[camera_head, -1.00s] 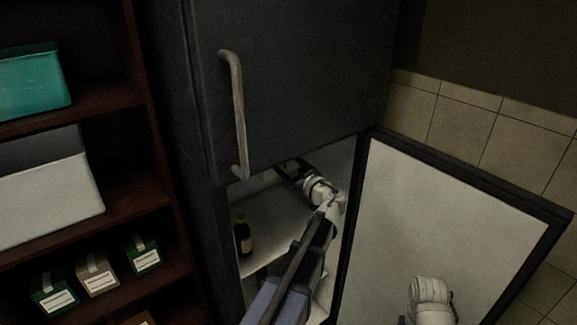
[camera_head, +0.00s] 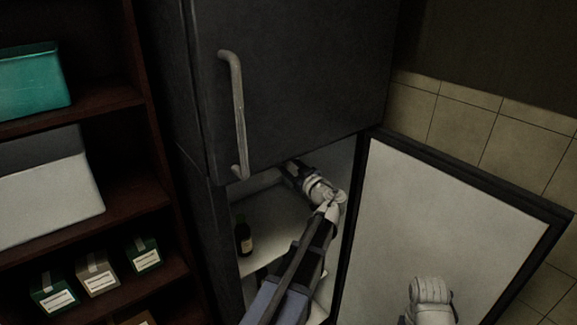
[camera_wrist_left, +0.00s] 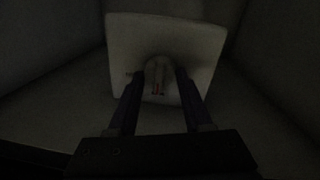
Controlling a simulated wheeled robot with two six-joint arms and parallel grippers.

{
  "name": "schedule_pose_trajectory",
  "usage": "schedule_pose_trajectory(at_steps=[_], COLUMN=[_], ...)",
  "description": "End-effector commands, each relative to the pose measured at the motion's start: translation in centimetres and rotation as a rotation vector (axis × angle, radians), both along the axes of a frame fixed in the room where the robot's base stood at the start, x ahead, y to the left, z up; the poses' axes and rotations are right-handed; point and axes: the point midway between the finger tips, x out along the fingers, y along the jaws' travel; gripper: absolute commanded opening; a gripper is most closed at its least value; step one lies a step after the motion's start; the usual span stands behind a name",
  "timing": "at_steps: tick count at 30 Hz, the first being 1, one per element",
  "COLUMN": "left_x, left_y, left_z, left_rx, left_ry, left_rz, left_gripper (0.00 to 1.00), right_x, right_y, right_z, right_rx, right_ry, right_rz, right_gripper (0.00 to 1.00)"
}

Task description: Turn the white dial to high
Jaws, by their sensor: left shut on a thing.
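In the left wrist view, the white dial (camera_wrist_left: 158,75) sits in the middle of a pale square plate (camera_wrist_left: 126,38) inside the dark fridge compartment. Small red marks show on and beside the dial. My left gripper (camera_wrist_left: 157,71) has one finger on each side of the dial and is shut on it. In the head view, my left arm reaches into the open fridge (camera_head: 285,95) below its upper door; the fingertips, dial and plate are hidden there. The dial's setting is too dark to read. My right gripper is not in view.
The lower fridge door (camera_head: 450,220) stands open on the right, with a white link of my own in front of it. A dark bottle (camera_head: 244,238) stands on the fridge shelf (camera_head: 262,262). A bookcase with boxes (camera_head: 50,190) is at the left.

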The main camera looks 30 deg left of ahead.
Motion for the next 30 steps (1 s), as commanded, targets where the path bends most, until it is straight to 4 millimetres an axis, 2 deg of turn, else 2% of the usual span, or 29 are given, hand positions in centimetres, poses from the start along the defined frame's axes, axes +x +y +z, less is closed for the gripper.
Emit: schedule_pose_trajectory(at_steps=[11, 30], left_x=[0.0, 0.2], left_y=[0.0, 0.0], left_z=[0.1, 0.2], left_rx=[0.033, 0.252], left_ry=[0.078, 0.606], left_rz=[0.001, 0.0], left_gripper=[0.0, 0.0], right_x=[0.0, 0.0], right_y=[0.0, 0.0], right_z=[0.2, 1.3], right_rx=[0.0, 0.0], right_ry=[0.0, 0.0], right_rz=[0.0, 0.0], right_gripper=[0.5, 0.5])
